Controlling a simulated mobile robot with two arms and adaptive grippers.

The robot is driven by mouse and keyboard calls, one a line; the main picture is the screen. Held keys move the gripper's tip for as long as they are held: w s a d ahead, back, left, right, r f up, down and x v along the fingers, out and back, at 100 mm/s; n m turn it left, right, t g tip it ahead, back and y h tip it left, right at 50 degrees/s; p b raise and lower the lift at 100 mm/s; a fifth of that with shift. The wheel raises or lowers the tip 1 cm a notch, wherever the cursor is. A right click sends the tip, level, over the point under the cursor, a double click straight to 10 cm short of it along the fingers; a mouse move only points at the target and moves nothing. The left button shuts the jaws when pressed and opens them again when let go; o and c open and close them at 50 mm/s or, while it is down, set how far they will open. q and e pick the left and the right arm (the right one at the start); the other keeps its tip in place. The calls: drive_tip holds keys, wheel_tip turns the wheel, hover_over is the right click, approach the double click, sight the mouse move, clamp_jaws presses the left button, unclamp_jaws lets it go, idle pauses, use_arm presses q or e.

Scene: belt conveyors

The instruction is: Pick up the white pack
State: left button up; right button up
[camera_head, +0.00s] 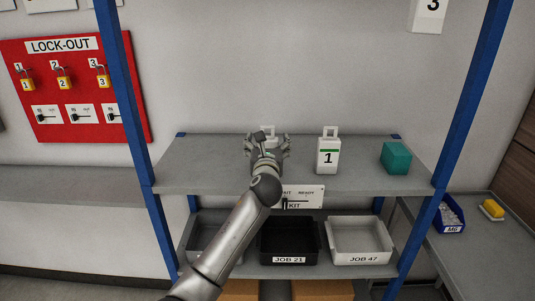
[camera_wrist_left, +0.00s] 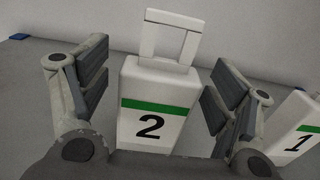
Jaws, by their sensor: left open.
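A white pack with a green stripe, a "2" and a handle on top stands upright between the open fingers of my left gripper in the left wrist view (camera_wrist_left: 155,92). In the head view my left gripper (camera_head: 267,146) is over the shelf and hides most of this pack; only its white handle (camera_head: 267,129) shows. Both fingers (camera_wrist_left: 153,95) are apart from the pack, one on each side. A second white pack marked "1" (camera_head: 328,156) stands upright to the right on the same shelf; its edge shows in the left wrist view (camera_wrist_left: 299,128). My right gripper is not in view.
The grey upper shelf (camera_head: 215,171) also holds a teal block (camera_head: 396,158) at the right. Blue posts (camera_head: 130,90) frame the rack. Below are a black JOB 21 bin (camera_head: 290,260) and a grey JOB 47 bin (camera_head: 361,258). The shelf left of my gripper is clear.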

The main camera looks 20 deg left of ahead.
use_arm(q)
drive_tip(key=shift+w, duration=0.25)
drive_tip(key=c, duration=1.1)
drive_tip(key=shift+c, duration=0.3)
drive_tip(key=shift+r, duration=0.2)
